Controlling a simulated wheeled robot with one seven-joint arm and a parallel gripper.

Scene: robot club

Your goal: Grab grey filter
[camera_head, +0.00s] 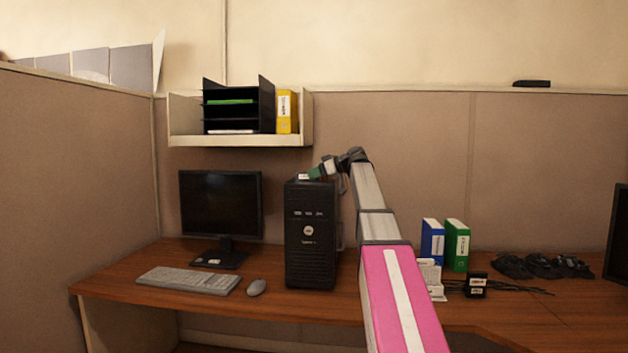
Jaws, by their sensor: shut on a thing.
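A monitor (221,205), keyboard (188,280) and mouse (256,288) are left of the tower on the desk (130,266). A shelf (240,141) hangs above. Blue (432,241) and green (457,245) binders, a small black box (476,286) and dark items (543,266) are right.

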